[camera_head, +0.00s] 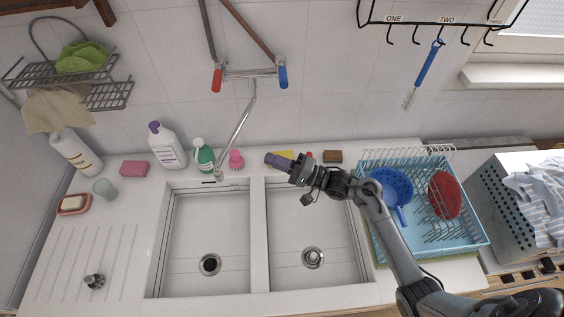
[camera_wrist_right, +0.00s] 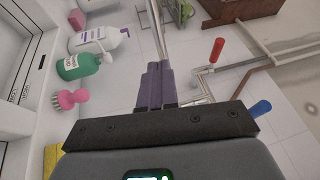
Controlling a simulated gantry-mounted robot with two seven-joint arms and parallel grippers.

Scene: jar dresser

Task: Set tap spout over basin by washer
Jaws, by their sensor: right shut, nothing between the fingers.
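The wall tap (camera_head: 250,73) has a red handle (camera_head: 217,79) on the left and a blue handle (camera_head: 283,77) on the right. Its long thin spout (camera_head: 236,125) slants down and left, with its tip at the back edge of the left basin (camera_head: 210,235). The right basin (camera_head: 315,230) lies beside it, without the spout over it. My right gripper (camera_head: 274,160) is shut and empty behind the right basin, right of the spout and apart from it. Its purple fingers (camera_wrist_right: 155,86) are together in the right wrist view. My left gripper is out of view.
A green bottle (camera_head: 204,157), a pink brush (camera_head: 236,159) and a yellow sponge (camera_head: 283,155) stand or lie along the back ledge. A blue dish rack (camera_head: 470,222) is right of the basins. A perforated metal drum (camera_head: 492,200) with cloth stands at far right.

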